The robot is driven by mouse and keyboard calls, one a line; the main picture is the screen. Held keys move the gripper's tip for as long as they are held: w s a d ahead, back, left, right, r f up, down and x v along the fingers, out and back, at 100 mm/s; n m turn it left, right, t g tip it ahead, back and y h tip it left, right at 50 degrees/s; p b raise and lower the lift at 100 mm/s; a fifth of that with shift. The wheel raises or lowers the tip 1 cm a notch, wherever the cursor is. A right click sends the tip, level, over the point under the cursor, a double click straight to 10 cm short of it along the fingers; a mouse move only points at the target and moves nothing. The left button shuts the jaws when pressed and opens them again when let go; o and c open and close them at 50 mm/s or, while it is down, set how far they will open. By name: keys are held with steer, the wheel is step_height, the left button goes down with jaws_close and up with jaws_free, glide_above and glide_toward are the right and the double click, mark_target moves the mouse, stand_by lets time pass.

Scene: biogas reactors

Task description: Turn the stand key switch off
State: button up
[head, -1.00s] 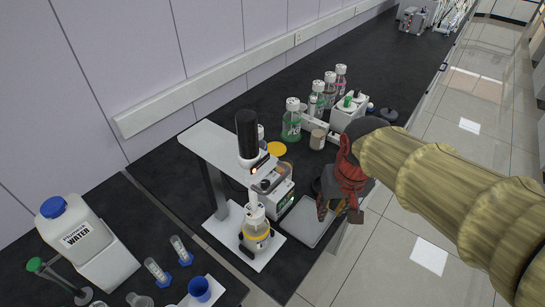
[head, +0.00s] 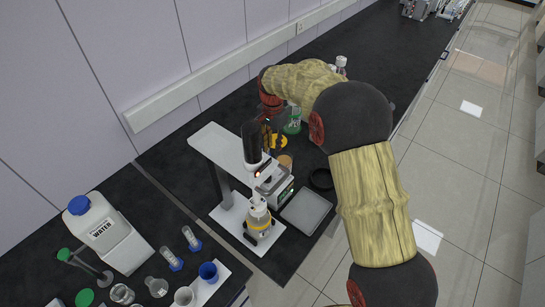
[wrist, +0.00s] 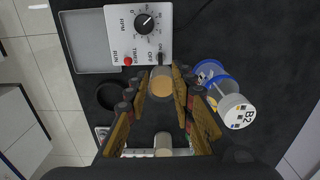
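The stirrer stand (head: 225,148) with its black motor (head: 252,143) stands on the dark bench in the head view. In the wrist view, its white control panel (wrist: 115,25) has a black RPM knob (wrist: 145,23), a red button (wrist: 127,61) and a small dark switch (wrist: 160,56) near the OFF mark. The switch's exact position is too small to tell. My gripper (wrist: 160,76) is open, its fingertips just below the panel's lower edge in the picture. A tan round top (wrist: 161,84) shows between the fingers. In the head view my gripper (head: 268,132) is partly hidden behind the motor.
A bottle marked B2 (wrist: 225,95) lies right of the fingers in the wrist view. A grey tray (wrist: 88,68) is beside the panel. A yellow-labelled bottle (head: 258,219) stands under the stand. A water jug (head: 100,232) and blue-based cylinders are at lower left.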

steer(key=shift+w+f+b, duration=0.1)
steer(key=shift+f+b, duration=0.2)
steer(key=shift+f, duration=3.5)
steer(key=shift+c, duration=1.4)
jaws_close()
